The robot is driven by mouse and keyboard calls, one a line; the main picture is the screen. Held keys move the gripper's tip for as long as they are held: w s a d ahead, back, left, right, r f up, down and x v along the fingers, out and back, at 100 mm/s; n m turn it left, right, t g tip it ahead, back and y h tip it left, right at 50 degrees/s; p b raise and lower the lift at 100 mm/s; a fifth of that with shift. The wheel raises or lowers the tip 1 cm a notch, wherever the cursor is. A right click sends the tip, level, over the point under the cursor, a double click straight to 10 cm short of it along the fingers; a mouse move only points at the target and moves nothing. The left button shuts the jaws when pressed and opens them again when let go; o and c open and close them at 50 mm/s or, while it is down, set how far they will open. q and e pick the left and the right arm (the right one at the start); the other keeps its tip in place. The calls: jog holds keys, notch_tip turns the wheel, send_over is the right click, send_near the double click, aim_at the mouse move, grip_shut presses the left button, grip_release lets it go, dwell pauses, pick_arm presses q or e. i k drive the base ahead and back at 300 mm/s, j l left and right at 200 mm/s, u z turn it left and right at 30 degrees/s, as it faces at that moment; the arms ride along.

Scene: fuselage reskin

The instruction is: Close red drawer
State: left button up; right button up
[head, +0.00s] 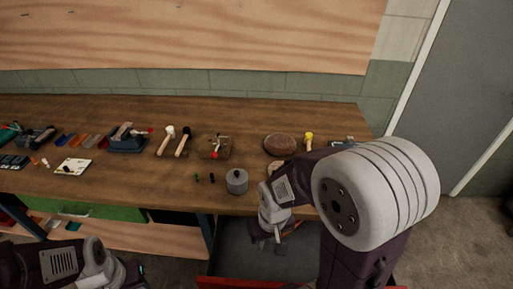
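The red drawer (240,283) is pulled out under the workbench at the bottom centre. Its red front edge shows along the bottom of the picture, and its dark grey inside (232,245) is exposed and looks mostly empty. My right gripper (274,248) points down over the back part of the open drawer, close to the bench's front edge. I cannot tell whether its fingers are apart or touch the drawer. My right arm hides the drawer's right part. My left gripper (138,272) is at the bottom left, left of the drawer; its fingers are too small and dark to read.
The wooden workbench (130,187) carries a grey lidded pot (237,182), two mallets (174,141), a brown round object (280,144) and a blue vise-like tool (126,138). A green drawer front (110,210) sits below the bench at left. A door stands at right.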

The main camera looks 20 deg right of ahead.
aim_at(234, 262)
jog(key=k+l+z, duration=0.2)
jog(key=z, duration=0.25)
jog(key=k+l+z, duration=0.45)
jog(key=i+j, duration=0.05)
jog(key=j, duration=0.05)
